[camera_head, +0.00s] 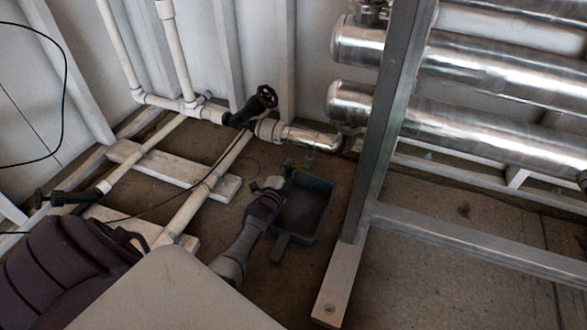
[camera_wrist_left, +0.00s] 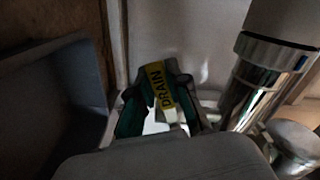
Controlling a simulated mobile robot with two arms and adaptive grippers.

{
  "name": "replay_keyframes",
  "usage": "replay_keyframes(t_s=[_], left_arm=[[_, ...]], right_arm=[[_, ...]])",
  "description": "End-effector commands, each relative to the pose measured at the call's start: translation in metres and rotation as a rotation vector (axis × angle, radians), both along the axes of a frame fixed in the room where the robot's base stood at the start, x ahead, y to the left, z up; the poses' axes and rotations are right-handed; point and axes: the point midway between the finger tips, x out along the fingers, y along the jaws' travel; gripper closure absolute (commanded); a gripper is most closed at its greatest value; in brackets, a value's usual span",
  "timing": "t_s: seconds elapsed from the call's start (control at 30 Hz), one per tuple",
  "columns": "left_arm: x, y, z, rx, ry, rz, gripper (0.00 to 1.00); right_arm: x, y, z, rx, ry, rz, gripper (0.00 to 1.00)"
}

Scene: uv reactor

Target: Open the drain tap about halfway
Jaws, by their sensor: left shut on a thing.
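The drain tap shows in the left wrist view as a yellow handle marked DRAIN (camera_wrist_left: 161,86). My left gripper (camera_wrist_left: 160,112) is around this handle, with dark finger shapes on both sides of it, and is shut on it. In the head view my left arm reaches in from the bottom, and the left gripper (camera_head: 274,186) is at the upper left of a dark square tray (camera_head: 322,212). The tap is hard to make out there, and the handle's exact angle is unclear. My right gripper is not in view.
A grey metal post (camera_head: 370,170) stands right of the tray, in front of shiny steel cylinders (camera_head: 480,75). A thin black cable crosses the pipes.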

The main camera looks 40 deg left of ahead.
Motion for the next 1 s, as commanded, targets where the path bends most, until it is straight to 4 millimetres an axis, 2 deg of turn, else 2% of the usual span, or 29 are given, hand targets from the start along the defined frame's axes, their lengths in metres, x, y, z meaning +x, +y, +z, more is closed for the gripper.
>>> replay_keyframes(t_s=[0.5,1.0], left_arm=[[0.003,-0.013,-0.02,-0.357,-0.088,-0.003,1.0],[0.005,-0.017,-0.023,-0.446,-0.109,-0.002,1.0]], right_arm=[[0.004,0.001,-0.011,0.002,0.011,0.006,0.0],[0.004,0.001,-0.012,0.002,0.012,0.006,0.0]])
